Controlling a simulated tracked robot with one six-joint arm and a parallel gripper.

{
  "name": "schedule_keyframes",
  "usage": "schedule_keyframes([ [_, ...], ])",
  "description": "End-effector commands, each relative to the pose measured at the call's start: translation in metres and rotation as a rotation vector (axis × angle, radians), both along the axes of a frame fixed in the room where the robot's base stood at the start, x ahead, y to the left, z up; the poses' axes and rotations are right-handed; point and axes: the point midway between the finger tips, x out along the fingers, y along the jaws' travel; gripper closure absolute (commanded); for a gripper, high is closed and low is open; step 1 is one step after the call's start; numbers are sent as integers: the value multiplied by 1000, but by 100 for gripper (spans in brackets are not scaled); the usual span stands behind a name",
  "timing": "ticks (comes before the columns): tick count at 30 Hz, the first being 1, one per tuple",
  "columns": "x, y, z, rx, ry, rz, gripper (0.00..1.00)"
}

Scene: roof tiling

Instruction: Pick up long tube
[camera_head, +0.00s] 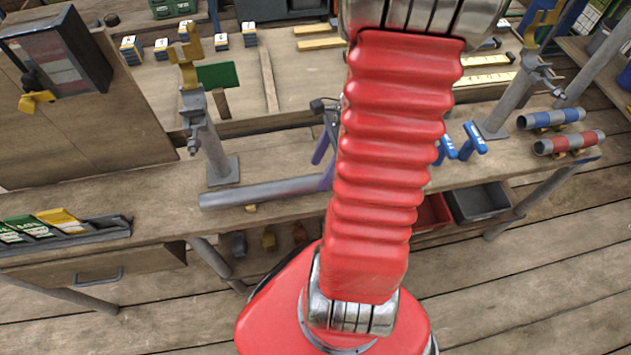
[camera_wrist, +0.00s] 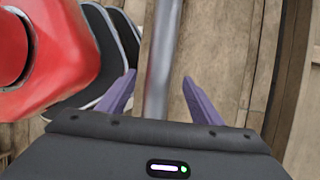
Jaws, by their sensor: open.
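A long grey tube (camera_head: 262,192) lies on the front part of the wooden workbench, its left end showing in the head view. Its right part passes behind my red arm and purple fingers. My gripper (camera_head: 322,163) is over the right part of the tube, fingers pointing down. In the wrist view the tube (camera_wrist: 160,55) runs lengthwise between the two open purple fingers of my gripper (camera_wrist: 160,92), with a gap visible on both sides. The fingers do not appear to touch it. The height gap is hard to tell.
Posts with yellow hooks (camera_head: 208,125) stand on the bench behind the tube. Blue-handled tools (camera_head: 462,142) and short blue (camera_head: 551,118) and red (camera_head: 569,142) tubes lie to the right. A tray of coloured packets (camera_head: 70,229) is at left.

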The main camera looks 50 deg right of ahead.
Motion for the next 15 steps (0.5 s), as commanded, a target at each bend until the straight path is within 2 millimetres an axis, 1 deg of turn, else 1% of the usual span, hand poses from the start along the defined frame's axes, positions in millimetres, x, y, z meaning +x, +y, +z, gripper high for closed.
schedule_keyframes([
  [3, -1, 8, -16, 4, 3, -1, 41],
  [7, 1, 14, -30, 3, 1, 0, 41],
  [10, 2, 16, -35, 1, 1, -1, 41],
  [15, 2, 16, -36, 0, 0, -1, 41],
])
